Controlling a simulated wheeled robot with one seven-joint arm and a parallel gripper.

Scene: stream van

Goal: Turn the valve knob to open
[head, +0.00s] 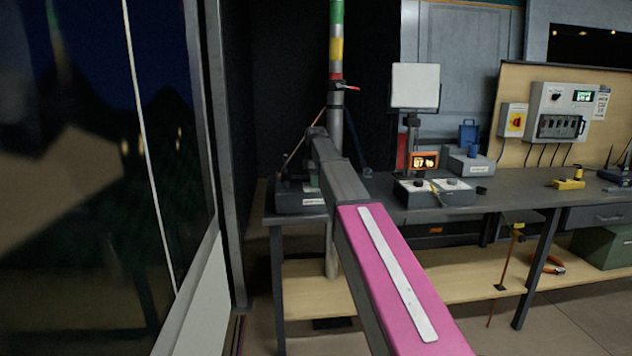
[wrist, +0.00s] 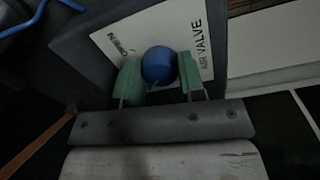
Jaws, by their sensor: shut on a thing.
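The valve knob (wrist: 159,65) is a round blue knob in the wrist view. It stands on a white plate (wrist: 118,40) lettered "AIR VALVE", on a dark box (wrist: 78,47). Another word at the plate's left is partly covered and hard to read. My gripper (wrist: 160,80) is shut on the knob, with one green finger on each side. In the head view, my arm reaches to a dark box (head: 299,200) at the bench's left end. The knob is hidden there behind my arm.
A striped pole (head: 336,60) rises close behind my arm. The bench (head: 530,193) carries a boxed device with a dial (head: 453,185), a small lit display (head: 424,161) and a yellow tool (head: 569,184). A glass panel (head: 80,200) stands at the left.

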